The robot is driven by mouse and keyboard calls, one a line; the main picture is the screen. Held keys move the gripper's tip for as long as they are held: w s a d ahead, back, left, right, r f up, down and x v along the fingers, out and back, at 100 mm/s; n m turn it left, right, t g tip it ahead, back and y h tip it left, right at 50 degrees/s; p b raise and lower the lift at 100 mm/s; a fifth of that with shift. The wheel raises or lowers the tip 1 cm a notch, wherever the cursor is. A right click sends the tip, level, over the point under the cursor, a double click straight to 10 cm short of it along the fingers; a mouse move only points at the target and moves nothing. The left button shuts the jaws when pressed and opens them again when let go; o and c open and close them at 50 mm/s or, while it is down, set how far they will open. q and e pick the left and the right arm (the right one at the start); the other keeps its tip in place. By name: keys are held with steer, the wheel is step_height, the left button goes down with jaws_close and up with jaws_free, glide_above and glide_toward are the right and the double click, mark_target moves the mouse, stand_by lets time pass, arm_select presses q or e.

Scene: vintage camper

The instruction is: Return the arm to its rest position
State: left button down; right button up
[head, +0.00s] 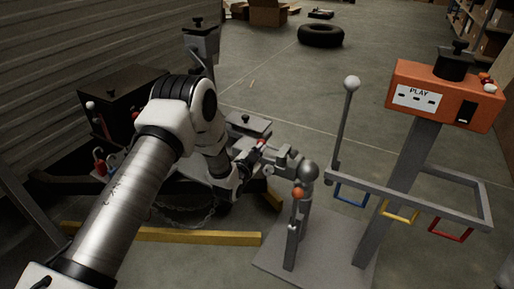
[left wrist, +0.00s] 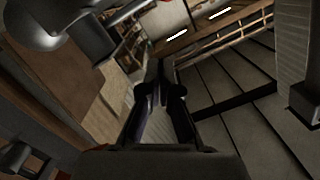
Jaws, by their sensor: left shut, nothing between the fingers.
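My left arm (head: 113,203) comes in from the lower left, rises to a bent elbow (head: 190,100) and drops to the wrist. My left gripper (head: 252,157) is at the grey coupling hardware in the middle of the head view. I cannot tell whether it touches that hardware. In the left wrist view its dark fingers (left wrist: 158,92) are together, with nothing seen between them. My right gripper is in neither view.
A grey stand with an orange ball (head: 298,193) is just right of the gripper. Further right are a ball-topped lever (head: 351,84), an orange PLAY box (head: 445,95) and a rail (head: 440,209) with coloured loops. A yellow bar (head: 190,236) lies below. Open floor extends behind, with a tire (head: 320,35).

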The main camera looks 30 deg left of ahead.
arm_select(q)
steer(key=shift+s+d+r, duration=0.15)
steer(key=shift+s, duration=0.9)
